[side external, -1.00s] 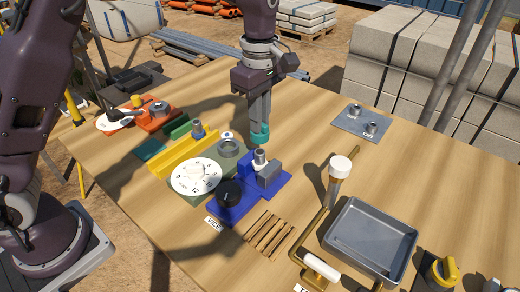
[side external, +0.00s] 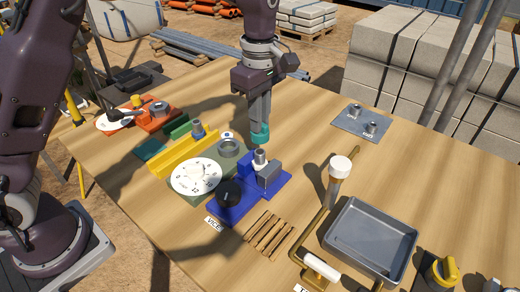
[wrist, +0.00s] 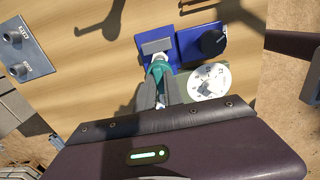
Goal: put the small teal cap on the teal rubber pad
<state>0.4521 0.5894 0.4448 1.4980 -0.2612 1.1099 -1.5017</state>
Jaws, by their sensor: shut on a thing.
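My gripper (side external: 260,132) is shut on the small teal cap (side external: 260,138), which hangs between the fingertips above the table. In the wrist view the teal cap (wrist: 158,70) sits at the fingertips, with the blue vice just beyond it. In the side view the cap is up and behind the blue vice (side external: 232,208), near its metal fitting (side external: 260,157). The teal rubber pad (side external: 151,149) lies flat on the table at the left, beside the yellow block, and looks bare. I cannot make out the pad in the wrist view.
The table's back middle is clear.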

